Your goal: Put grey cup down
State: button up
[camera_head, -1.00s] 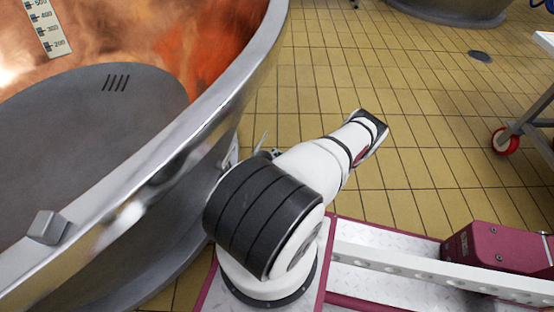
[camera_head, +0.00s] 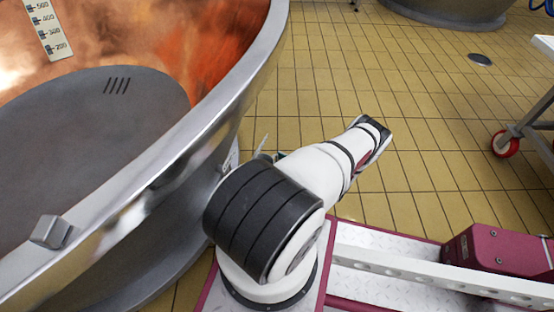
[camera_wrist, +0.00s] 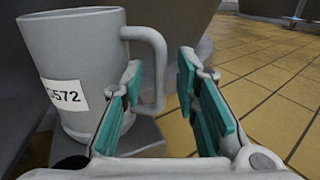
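The grey cup (camera_wrist: 75,55) stands upright at the left of the wrist view, with a white label ending in "572" on its side. It appears to rest on a grey ledge (camera_wrist: 145,137). Its handle (camera_wrist: 158,70) points right, towards my gripper. My gripper (camera_wrist: 160,85) is open, its teal-padded fingers well apart. The handle's outer bar shows between the fingers, with the left finger overlapping the handle opening. No finger is seen closed on the handle. The cup and my fingertips cannot be made out in the head view.
A large copper vat (camera_head: 150,40) with a thick steel rim fills the left of the head view. A trolley with a red wheel (camera_head: 505,143) stands at the right.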

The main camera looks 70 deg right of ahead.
jog(key=p+v, duration=0.1)
jog(key=v, duration=0.9)
jog(key=shift+s+a, duration=0.1)
